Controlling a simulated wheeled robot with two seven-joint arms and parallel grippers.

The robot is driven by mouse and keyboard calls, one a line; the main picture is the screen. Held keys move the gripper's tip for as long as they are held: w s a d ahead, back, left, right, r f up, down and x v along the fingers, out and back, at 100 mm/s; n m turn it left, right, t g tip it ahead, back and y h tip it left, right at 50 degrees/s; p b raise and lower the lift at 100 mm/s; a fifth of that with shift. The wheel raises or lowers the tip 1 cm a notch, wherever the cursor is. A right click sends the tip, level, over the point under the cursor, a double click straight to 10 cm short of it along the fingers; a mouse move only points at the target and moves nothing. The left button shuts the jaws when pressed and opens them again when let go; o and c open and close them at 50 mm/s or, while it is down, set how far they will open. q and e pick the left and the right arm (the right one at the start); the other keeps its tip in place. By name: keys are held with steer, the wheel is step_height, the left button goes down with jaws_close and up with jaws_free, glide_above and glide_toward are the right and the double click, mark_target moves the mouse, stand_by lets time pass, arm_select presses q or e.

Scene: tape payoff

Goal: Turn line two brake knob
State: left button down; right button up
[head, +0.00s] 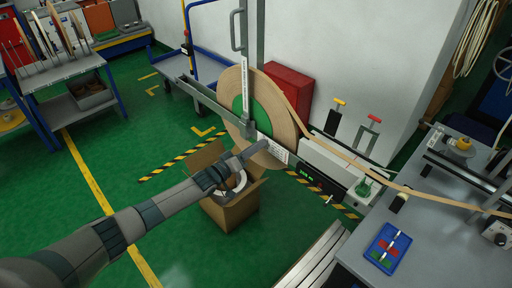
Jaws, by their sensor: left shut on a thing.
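My left arm reaches in from the lower left. My left gripper (255,151) is at the lower front of the big tape reel (232,84), beside a white label plate (279,151). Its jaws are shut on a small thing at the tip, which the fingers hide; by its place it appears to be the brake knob. The reel stands upright with a green centre, and a tan tape runs from it to the right over a white unit (325,160). My right gripper is not in view.
An open cardboard box (236,209) stands on the floor under my left wrist. A black display box (307,178), yellow (339,102) and red (374,119) T-handles and a grey bench (345,258) lie to the right. The green floor at left is mostly clear.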

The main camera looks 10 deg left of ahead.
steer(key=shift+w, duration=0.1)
arm_select(q)
steer(key=m+b, duration=0.5)
steer(key=m, duration=1.2)
steer(key=shift+s+d+m, duration=0.1)
steer(key=shift+m, duration=0.3)
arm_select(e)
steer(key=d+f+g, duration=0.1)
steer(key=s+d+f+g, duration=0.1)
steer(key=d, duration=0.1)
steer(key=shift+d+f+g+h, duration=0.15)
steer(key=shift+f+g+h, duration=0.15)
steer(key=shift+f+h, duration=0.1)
arm_select(q)
steer(key=shift+h, duration=0.3)
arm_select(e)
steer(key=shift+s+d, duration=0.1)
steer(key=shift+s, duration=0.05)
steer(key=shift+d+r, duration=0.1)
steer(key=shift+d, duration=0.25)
arm_select(q)
steer(key=c, duration=1.5)
jaws_free()
steer(key=shift+c, duration=0.2)
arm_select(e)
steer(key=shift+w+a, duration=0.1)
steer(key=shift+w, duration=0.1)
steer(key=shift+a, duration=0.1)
